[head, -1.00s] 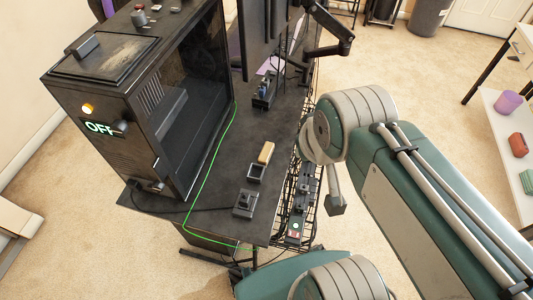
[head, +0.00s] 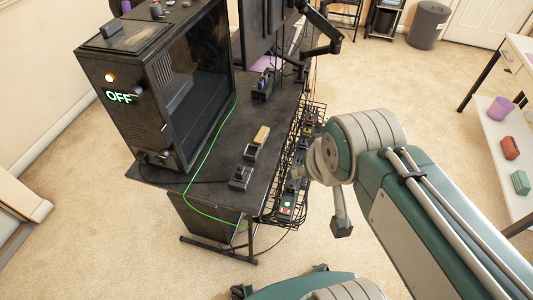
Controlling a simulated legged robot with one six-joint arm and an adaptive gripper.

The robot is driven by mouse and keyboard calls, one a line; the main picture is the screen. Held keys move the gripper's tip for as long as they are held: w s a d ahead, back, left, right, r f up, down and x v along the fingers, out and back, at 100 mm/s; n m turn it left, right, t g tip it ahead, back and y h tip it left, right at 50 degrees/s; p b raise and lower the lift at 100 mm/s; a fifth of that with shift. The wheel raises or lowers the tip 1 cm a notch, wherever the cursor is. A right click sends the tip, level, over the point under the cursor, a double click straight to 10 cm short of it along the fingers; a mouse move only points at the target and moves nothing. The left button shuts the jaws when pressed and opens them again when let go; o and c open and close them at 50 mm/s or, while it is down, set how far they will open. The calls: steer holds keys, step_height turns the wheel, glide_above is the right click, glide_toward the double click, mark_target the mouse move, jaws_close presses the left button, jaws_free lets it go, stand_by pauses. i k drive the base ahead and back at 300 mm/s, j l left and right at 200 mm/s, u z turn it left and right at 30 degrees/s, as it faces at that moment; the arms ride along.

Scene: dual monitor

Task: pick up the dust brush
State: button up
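A small tan block-shaped thing (head: 261,136), which looks like the dust brush, sits on the dark desk (head: 215,163) near its right edge. It lies just behind a small black box (head: 250,153); its bristles cannot be made out. My arm's banded joint stands to the right of the desk. A grey link with a dark tip (head: 342,228) hangs below this joint, apart from the brush and out past the desk's edge. It seems to be part of my gripper. The rest of the gripper is hidden behind the arm, so its opening does not show.
A black cabinet (head: 119,97) marked OFF fills the desk's left side. A green cable (head: 208,150) runs along the desk. A wire basket (head: 272,205) hangs at its right edge. Monitors (head: 258,40) on an arm stand behind.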

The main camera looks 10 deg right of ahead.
mark_target(261, 138)
steer(key=k+u, duration=0.35)
steer(key=k+j+u, duration=0.1)
steer(key=u, duration=0.25)
steer(key=k+j+u, duration=0.15)
steer(key=u, duration=0.2)
steer(key=i+l+u, duration=0.15)
steer(key=l, duration=0.35)
steer(key=i+l+u, duration=0.15)
steer(key=l, duration=0.3)
steer(key=l+u, duration=0.1)
steer(key=l, duration=0.4)
steer(key=i+l, duration=0.1)
steer(key=l, duration=0.3)
steer(key=i+l, duration=0.1)
steer(key=l, duration=0.3)
steer(key=i+l, duration=0.15)
steer(key=l, duration=0.25)
steer(key=i+l, duration=0.1)
steer(key=l, duration=0.3)
steer(key=i+l, duration=0.1)
steer(key=l, duration=0.35)
